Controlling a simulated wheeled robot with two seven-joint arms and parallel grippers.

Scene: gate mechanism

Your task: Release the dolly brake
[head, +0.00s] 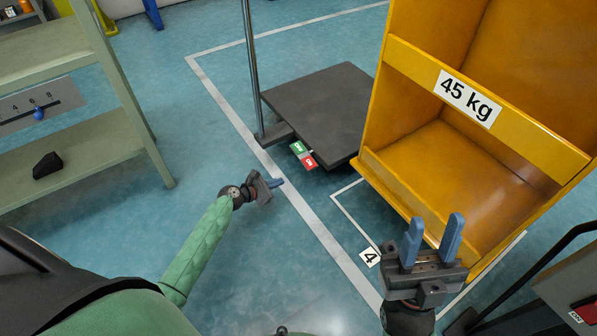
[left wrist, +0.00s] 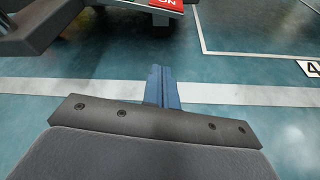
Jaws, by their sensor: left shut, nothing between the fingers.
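The dolly (head: 325,105) is a dark flat platform with an upright metal pole, standing on the blue floor. Its brake pedal (head: 303,154) sticks out at the near edge, with a green tab further back and a red tab in front. My right gripper (head: 436,222) is open and empty, in front of the yellow bin.
A yellow bin (head: 400,55) marked "45 kg" stands right of the dolly. A grey-green shelf (head: 70,185) with a black wedge (head: 47,165) stands at left. White lines mark the floor. Open floor lies between the shelf and the dolly.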

